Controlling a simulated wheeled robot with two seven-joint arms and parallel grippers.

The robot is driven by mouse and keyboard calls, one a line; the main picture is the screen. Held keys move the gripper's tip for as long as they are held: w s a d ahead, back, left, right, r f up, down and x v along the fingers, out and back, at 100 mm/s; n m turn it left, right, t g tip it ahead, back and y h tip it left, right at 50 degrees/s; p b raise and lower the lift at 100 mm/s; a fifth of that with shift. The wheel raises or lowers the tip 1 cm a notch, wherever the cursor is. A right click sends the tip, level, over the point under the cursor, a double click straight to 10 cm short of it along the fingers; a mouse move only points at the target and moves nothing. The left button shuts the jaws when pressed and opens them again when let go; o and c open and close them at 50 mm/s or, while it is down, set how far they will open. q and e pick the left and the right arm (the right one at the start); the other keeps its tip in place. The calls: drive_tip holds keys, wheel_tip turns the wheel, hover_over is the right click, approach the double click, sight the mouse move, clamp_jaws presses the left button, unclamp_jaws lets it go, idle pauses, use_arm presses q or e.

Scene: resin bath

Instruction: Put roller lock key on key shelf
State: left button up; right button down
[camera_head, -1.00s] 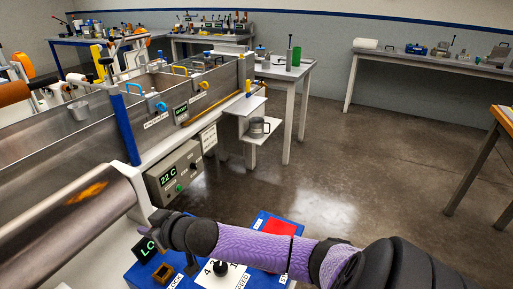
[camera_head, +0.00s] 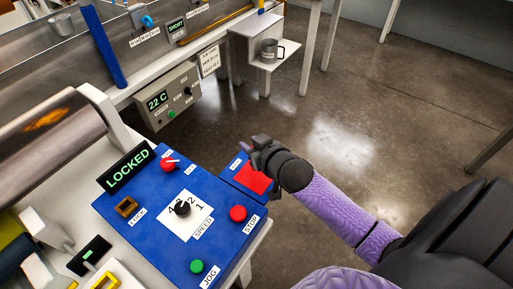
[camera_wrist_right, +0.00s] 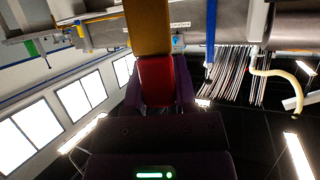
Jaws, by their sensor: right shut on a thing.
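My right gripper (camera_head: 253,150) is over the far edge of a small blue shelf with a red pad (camera_head: 255,180), at the right of the blue control panel. In the head view the key is mostly hidden by the gripper. I cannot tell whether it touches the shelf. The brown lock socket (camera_head: 127,207) on the panel looks empty. My left gripper is not in view.
The blue panel (camera_head: 160,235) carries a lit LOCKED display (camera_head: 128,169), a speed dial (camera_head: 182,208), a red button (camera_head: 238,213) and a green button (camera_head: 196,266). A steel roller (camera_head: 50,125) lies at left. A mug (camera_head: 270,50) stands on a white shelf. Floor beyond is clear.

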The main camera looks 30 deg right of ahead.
wheel_tip(320, 180, down, 4)
drive_tip(key=shift+r+b, duration=0.2)
drive_tip(key=shift+b, duration=0.55)
drive_tip(key=shift+r, duration=0.15)
drive_tip(key=shift+f, duration=0.2)
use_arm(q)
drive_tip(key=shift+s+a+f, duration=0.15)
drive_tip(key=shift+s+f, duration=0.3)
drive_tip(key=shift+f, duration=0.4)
use_arm(e)
drive_tip(key=shift+c, duration=2)
unclamp_jaws()
drive_tip(key=shift+r, duration=0.1)
